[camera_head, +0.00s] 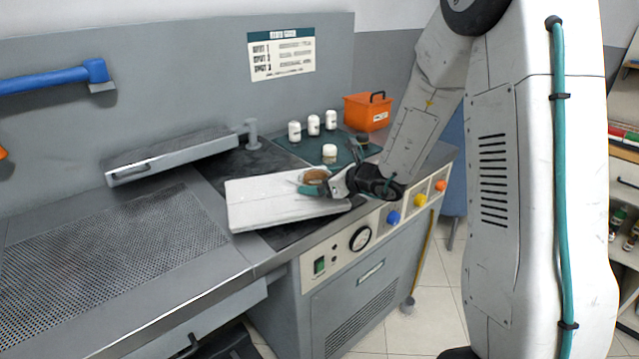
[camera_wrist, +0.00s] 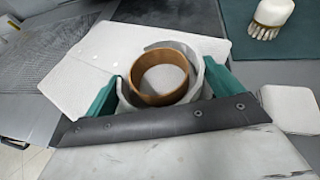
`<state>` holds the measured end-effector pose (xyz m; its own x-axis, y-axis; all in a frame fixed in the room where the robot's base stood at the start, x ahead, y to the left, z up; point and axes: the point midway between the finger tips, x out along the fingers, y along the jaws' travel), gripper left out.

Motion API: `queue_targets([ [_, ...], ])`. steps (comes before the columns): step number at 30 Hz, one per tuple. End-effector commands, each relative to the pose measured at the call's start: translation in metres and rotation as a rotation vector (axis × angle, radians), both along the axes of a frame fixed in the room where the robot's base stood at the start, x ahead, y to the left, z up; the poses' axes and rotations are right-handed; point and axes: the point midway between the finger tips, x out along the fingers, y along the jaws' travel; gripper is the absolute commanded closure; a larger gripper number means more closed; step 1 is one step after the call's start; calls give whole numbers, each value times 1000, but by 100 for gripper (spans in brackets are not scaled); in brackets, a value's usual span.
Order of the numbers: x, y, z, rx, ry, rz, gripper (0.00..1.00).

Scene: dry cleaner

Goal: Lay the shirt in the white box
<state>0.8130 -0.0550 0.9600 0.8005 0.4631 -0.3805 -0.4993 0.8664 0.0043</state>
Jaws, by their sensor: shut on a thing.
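The white folded shirt (camera_head: 265,203) shows as a flat slab over the dark pad of the grey pressing unit. In the wrist view the shirt (camera_wrist: 165,42) has small buttons and a collar standing around a brown ring (camera_wrist: 138,92). My gripper (camera_head: 318,186) is at the shirt's right end. Its teal fingers (camera_wrist: 160,85) are shut on the collar, one on each side. I cannot tell whether the shirt touches the pad. I see no white box in either view.
Several white jars (camera_head: 313,125) and an orange box (camera_head: 368,111) stand behind my gripper. A brush (camera_wrist: 270,18) lies on the green mat (camera_wrist: 232,13). A perforated board (camera_head: 110,245) is at left. A pale flat thing (camera_wrist: 292,110) lies at right. Tiled floor is at front right.

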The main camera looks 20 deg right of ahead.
Motion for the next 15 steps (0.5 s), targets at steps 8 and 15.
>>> queue_targets([
  [8, 0, 2, -10, -1, -2, 2, 37],
  [15, 0, 3, -13, -1, -1, 4, 0],
])
